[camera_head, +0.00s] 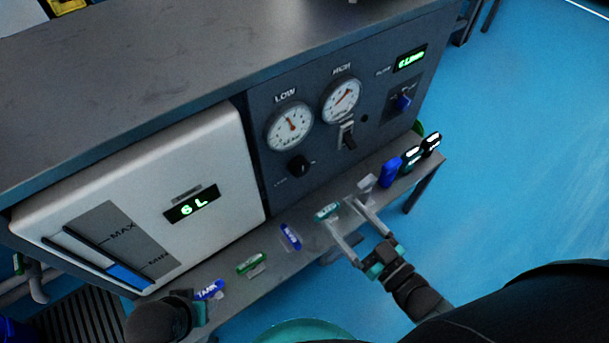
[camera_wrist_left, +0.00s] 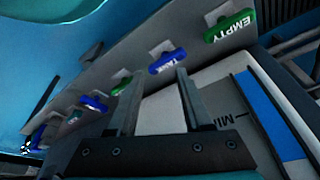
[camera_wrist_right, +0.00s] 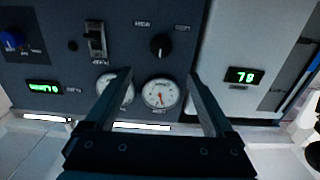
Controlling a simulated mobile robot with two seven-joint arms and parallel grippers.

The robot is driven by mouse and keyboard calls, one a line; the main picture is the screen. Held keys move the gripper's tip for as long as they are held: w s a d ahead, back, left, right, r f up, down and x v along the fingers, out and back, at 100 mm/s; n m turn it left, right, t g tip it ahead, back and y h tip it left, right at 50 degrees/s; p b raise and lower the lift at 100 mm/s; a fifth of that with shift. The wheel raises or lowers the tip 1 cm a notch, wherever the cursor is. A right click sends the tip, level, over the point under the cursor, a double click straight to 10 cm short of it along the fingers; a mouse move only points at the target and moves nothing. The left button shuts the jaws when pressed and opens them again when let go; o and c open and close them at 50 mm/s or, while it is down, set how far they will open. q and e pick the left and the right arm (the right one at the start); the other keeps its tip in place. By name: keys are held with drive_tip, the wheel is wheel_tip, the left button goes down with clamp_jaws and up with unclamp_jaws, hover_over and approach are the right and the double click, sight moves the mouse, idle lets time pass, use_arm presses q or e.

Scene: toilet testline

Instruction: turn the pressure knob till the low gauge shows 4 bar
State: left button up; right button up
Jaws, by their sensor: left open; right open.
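The black pressure knob (camera_head: 299,166) sits on the dark panel below the LOW gauge (camera_head: 289,126). The gauge's red needle points up and a little left in the head view; its numbers are too small to read. In the right wrist view the knob (camera_wrist_right: 162,44) and the LOW gauge (camera_wrist_right: 161,93) appear upside down. My right gripper (camera_head: 345,206) is open and empty over the shelf, apart from the knob; its fingers show in the right wrist view (camera_wrist_right: 160,78). My left gripper (camera_wrist_left: 157,75) is open and empty near the white tank front.
The HIGH gauge (camera_head: 342,100), a lever switch (camera_head: 347,136) and a blue knob (camera_head: 403,101) share the panel. Labelled blue and green handles, such as TANK (camera_head: 208,290), line the narrow shelf in front. The white tank (camera_head: 215,145) is left of the panel. Blue floor is open at right.

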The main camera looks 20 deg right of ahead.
sight(303, 169)
drive_tip(key=b+x, duration=0.4)
drive_tip(key=x, duration=0.9)
drive_tip(key=shift+w+a+r, duration=0.1)
drive_tip(key=shift+a+r, duration=0.05)
drive_tip(key=shift+w+a+b, duration=0.15)
drive_tip(key=shift+w+b, duration=0.15)
drive_tip(key=shift+w, duration=0.15)
use_arm(q)
drive_tip(key=w+d+r+t+h, duration=0.1)
drive_tip(key=w+d+r+t, duration=0.1)
drive_tip(key=r, duration=0.5)
drive_tip(key=shift+w+d+r+t, duration=0.15)
drive_tip(key=shift+w+d+t, duration=0.15)
drive_tip(key=shift+w+t, duration=0.4)
use_arm(e)
drive_tip(key=shift+w+a+r, duration=0.1)
drive_tip(key=shift+w+a, duration=0.1)
drive_tip(key=shift+w, duration=0.3)
